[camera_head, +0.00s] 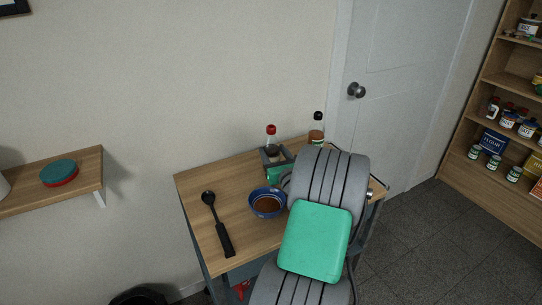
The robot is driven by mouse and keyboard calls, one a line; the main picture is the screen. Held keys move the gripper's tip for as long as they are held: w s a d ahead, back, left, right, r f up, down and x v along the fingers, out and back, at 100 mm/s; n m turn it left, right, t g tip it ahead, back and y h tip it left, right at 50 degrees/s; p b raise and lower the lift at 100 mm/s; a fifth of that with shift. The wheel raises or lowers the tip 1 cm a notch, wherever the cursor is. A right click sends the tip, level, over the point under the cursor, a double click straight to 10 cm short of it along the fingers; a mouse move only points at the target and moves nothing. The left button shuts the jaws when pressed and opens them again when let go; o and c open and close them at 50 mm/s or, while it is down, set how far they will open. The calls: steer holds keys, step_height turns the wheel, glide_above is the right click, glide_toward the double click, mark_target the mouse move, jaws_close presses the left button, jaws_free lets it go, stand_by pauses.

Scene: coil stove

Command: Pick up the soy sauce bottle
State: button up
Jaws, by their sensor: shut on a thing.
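A bottle with a red cap and dark contents, which I take as the soy sauce bottle (271,134), stands upright near the back edge of the small wooden table (203,178). My gripper (274,154) is around its lower body and shut on it. The gripper hides the bottle's base, so I cannot tell if it touches the table. My grey arm with its green panel covers the table's right front.
A second bottle with a black cap (317,131) stands close by on the right. A blue bowl (256,201) with brown contents sits in front, and a black ladle (222,234) lies at the left. The wall is just behind the table.

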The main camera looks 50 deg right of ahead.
jaws_close()
steer(key=shift+r, duration=0.1)
stand_by(0.4)
